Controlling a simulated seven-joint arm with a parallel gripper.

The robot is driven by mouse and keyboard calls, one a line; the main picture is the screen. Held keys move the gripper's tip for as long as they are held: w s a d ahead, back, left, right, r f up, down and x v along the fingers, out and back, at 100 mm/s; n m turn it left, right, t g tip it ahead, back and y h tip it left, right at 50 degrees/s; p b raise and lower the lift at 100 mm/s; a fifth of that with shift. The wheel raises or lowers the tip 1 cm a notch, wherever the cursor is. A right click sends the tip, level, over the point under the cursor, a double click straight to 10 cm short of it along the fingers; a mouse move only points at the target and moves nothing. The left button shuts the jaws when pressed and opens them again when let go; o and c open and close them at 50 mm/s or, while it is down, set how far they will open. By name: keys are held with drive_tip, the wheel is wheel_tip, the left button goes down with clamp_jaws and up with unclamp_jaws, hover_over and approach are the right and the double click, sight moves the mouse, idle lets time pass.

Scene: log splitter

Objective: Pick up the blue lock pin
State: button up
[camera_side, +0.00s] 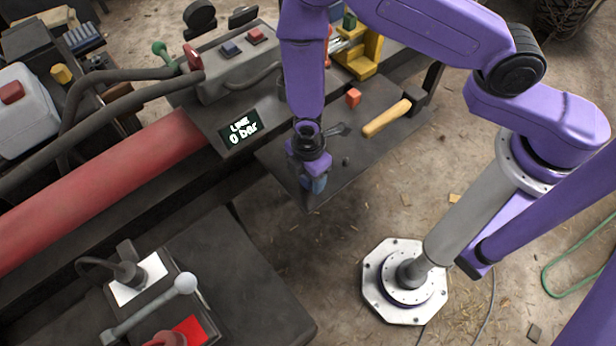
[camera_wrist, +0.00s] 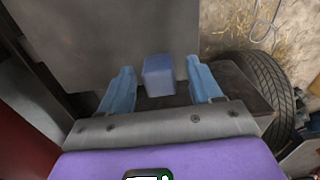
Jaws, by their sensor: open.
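The blue lock pin shows as a blue-grey block (camera_wrist: 158,76) in the wrist view, between my two fingertips with a gap on each side. My gripper (camera_wrist: 162,88) has light blue fingers spread apart and holds nothing. In the side view my gripper (camera_side: 318,184) points down over the front part of a dark shelf. The pin cannot be told apart from the fingers there. Whether the pin rests on the shelf is hidden.
An orange cube (camera_side: 353,97), a wooden-handled hammer (camera_side: 387,119) and a small dark knob (camera_side: 346,161) lie on the dark shelf (camera_side: 379,91). A red cylinder (camera_side: 110,185) lies left. Open floor is to the right.

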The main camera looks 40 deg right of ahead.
drive_tip(key=shift+f, duration=0.2)
drive_tip(key=c, duration=1.1)
drive_tip(key=shift+o, duration=0.2)
drive_tip(key=shift+r, duration=0.1)
